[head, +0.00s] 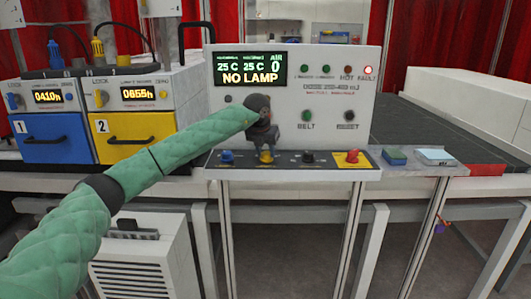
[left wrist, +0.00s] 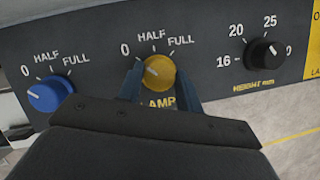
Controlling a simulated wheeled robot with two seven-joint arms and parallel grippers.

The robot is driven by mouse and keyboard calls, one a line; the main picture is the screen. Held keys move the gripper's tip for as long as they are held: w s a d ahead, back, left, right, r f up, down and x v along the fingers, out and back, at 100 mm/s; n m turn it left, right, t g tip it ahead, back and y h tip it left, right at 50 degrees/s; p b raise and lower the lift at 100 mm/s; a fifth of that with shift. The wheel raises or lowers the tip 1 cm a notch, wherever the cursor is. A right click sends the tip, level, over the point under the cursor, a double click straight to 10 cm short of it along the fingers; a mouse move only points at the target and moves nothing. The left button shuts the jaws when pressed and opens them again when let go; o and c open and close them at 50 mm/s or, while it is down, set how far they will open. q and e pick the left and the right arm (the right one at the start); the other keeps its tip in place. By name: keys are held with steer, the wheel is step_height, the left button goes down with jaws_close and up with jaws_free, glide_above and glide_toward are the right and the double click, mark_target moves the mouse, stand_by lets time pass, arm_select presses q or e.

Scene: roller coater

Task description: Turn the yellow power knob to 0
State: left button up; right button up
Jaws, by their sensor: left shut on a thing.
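The yellow knob (left wrist: 158,72) sits on the dark sloped control strip, with 0, HALF and FULL marked around it and a partly hidden LAMP label below. Its pale pointer mark appears to face up and left, toward the 0 side. It also shows in the head view (head: 266,158), just under my gripper. My left gripper (left wrist: 160,86) is shut on the yellow knob, one blue finger on each side. In the head view my left gripper (head: 265,141) reaches down to the strip. My right gripper is not in view.
A blue knob (left wrist: 49,94) is left of it and a black knob (left wrist: 266,53) right. A red button on yellow (head: 352,157) is farther right. The display (head: 251,69) reads NO LAMP, and the FAULT light (head: 368,70) glows red. Blue (head: 53,137) and yellow (head: 137,134) drawers stand left.

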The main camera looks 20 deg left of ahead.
mark_target(263, 164)
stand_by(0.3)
arm_select(q)
steer(key=o, duration=1)
steer(key=b+v, duration=0.1)
steer(key=v, duration=0.6)
steer(key=shift+s+r+b, duration=0.15)
steer(key=shift+r+b, duration=0.2)
steer(key=shift+b, duration=0.05)
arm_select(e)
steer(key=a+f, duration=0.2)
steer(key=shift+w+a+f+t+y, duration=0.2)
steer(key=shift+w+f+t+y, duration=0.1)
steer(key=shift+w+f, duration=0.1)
arm_select(q)
steer(key=shift+a, duration=0.1)
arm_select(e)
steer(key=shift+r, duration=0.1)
